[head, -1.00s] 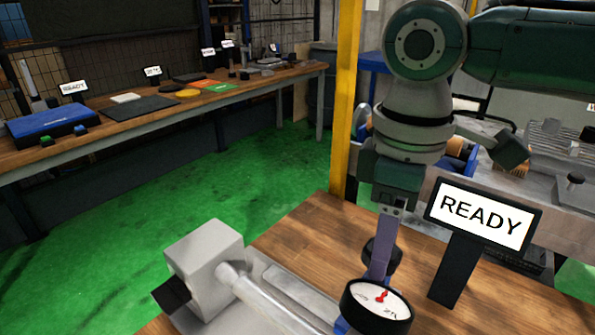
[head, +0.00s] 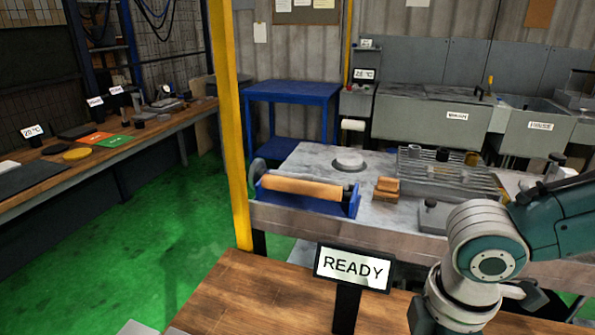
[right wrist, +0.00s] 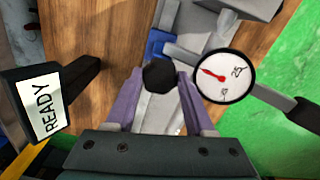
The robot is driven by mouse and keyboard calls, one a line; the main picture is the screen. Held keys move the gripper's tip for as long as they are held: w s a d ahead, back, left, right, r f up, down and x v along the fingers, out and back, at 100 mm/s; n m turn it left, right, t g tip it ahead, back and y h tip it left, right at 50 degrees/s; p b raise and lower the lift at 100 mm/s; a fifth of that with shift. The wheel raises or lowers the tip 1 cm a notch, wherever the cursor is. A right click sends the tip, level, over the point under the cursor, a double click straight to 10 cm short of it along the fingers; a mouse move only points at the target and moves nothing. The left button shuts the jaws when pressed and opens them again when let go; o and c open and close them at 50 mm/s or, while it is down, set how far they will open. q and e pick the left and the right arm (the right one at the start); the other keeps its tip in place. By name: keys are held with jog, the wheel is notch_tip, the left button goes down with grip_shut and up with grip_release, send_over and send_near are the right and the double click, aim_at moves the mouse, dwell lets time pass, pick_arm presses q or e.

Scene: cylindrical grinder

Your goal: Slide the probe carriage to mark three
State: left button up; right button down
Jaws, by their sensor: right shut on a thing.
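In the right wrist view, my right gripper (right wrist: 159,80) has its two purple fingers on either side of a dark, many-sided knob (right wrist: 158,74) and is shut on it. A round white dial gauge (right wrist: 224,76) with a red needle sits just right of the fingers. A blue part (right wrist: 157,44), perhaps of the probe carriage, shows beyond the knob; the carriage is mostly hidden. No mark three can be made out. In the head view only my right arm shows at the lower right; its gripper is below the picture. My left gripper is not in view.
A READY sign (head: 353,268) stands on the wooden table (head: 235,297); it also shows in the right wrist view (right wrist: 42,105). A grey machine bench with an orange roller (head: 302,188) in a blue cradle is behind. A yellow post (head: 229,120) rises at left.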

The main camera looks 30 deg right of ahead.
jog(key=shift+a, duration=0.1)
jog(key=c, duration=0.5)
grip_release()
notch_tip(320, 180, up, 10)
jog(key=shift+f, duration=0.1)
